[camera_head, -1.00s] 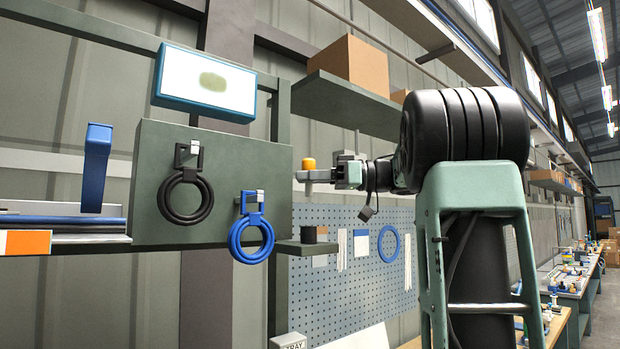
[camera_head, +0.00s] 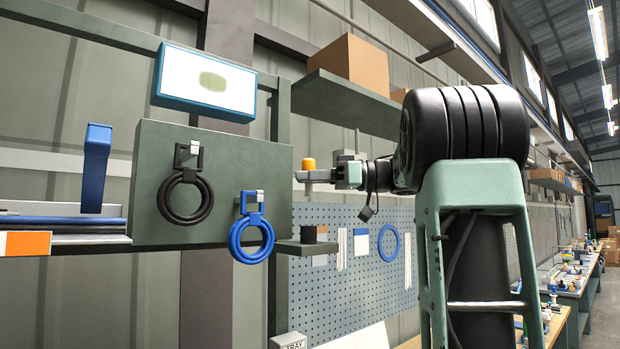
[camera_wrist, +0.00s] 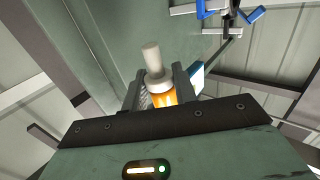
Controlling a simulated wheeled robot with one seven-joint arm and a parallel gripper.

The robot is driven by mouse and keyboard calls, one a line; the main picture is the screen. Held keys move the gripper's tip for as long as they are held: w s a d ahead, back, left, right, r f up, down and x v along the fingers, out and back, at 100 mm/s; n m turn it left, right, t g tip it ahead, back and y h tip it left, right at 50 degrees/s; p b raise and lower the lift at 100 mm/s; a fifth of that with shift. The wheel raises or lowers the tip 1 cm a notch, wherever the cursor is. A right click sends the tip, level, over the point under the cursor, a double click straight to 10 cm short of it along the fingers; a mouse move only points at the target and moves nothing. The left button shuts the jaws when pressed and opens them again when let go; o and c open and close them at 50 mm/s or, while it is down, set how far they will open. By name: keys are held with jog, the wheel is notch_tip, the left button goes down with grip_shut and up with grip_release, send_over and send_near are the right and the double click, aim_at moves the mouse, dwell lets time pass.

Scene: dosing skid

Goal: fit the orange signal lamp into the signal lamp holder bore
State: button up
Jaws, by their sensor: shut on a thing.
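The orange signal lamp (camera_head: 309,164) is between the fingertips of my gripper (camera_head: 313,176), its orange cap upright above the fingers in the head view. In the wrist view my gripper (camera_wrist: 160,92) is shut on the lamp's orange body (camera_wrist: 163,99), and a pale grey stem (camera_wrist: 152,60) sticks out past the fingers. A short black cylinder (camera_head: 308,234) stands on a small shelf bracket (camera_head: 308,247) well below the lamp. It looks like the signal lamp holder, but I cannot see its bore from here. The lamp is in the air, apart from it.
A dark green panel (camera_head: 150,215) with a black ring (camera_head: 185,199) and a blue ring (camera_head: 251,239) hanging on it is left of my gripper. A shelf with a cardboard box (camera_head: 353,64) is above. A pegboard (camera_head: 345,275) is behind and below.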

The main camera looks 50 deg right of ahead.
jog(key=shift+f+b, duration=3.35)
jog(key=shift+f, duration=1.25)
jog(key=o, duration=1)
jog(key=p+v, duration=1.2)
jog(key=v, duration=0.5)
jog(key=shift+s+d+r, duration=0.1)
jog(key=shift+s+d, duration=0.05)
